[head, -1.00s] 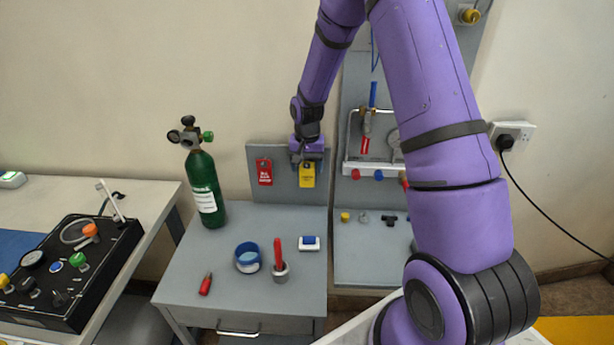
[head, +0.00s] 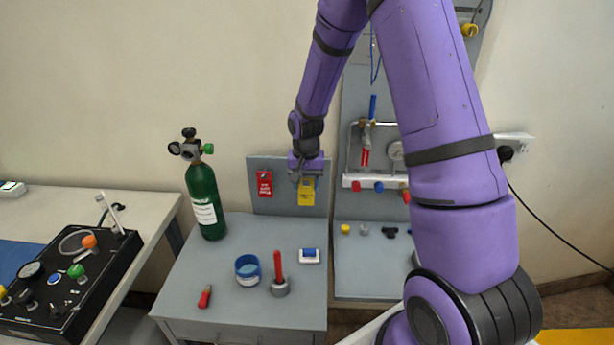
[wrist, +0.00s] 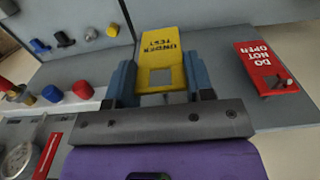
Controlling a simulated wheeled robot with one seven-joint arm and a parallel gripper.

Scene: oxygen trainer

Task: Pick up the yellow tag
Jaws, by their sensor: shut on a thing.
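The yellow tag (head: 307,197) is in front of the grey upright board behind the cart, right of a red tag. In the wrist view the yellow tag (wrist: 163,52) reads "UNDER TEST" upside down and has a square opening. My gripper (head: 307,178) is shut on the tag's upper end, with one blue finger on each side (wrist: 160,82). The tag hangs down from the fingers. Whether it still touches the board or its peg cannot be told.
A red tag (head: 264,184) hangs close on the left of the board. A green cylinder (head: 205,200), blue tape roll (head: 248,268), and red-handled tool in a grey cup (head: 279,275) stand on the grey cart (head: 230,305). A valve panel (head: 372,270) stands to the right.

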